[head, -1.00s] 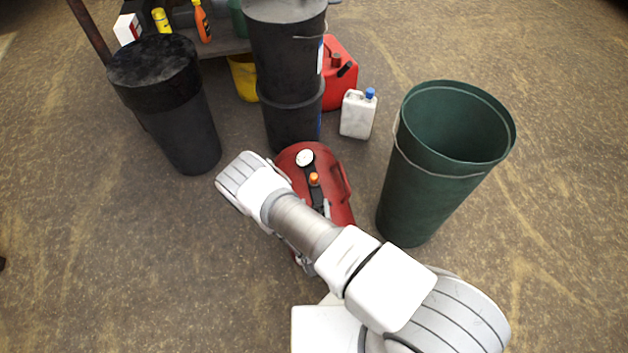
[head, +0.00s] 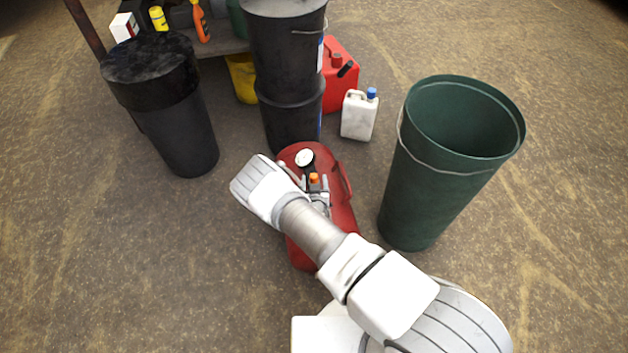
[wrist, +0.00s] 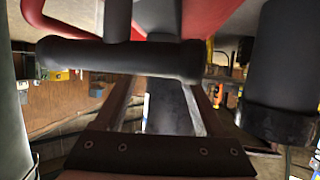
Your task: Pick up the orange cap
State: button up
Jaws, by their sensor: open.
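The orange cap (head: 314,177) sits on the dark fitting on top of a red tank-like machine (head: 342,208) in the head view. My gripper (head: 315,184) is open, its fingers at either side of the cap; I cannot tell whether they touch it. In the wrist view my open gripper (wrist: 158,108) points at a dark horizontal bar (wrist: 120,57) with red bodywork above it. I cannot make out the orange cap in the wrist view.
A round white gauge (head: 304,158) is just behind the cap. A tall green bin (head: 430,200) stands to the right. Stacked black buckets (head: 290,115) stand behind, a black bin (head: 175,125) at left, and a white jug (head: 358,118) at back right. Floor at front left is clear.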

aim_at(314, 177)
jog(key=b+x, duration=0.1)
jog(key=x, duration=0.2)
jog(key=shift+w+f, duration=0.1)
jog(key=shift+w, duration=0.05)
jog(key=shift+c, duration=0.4)
grip_shut()
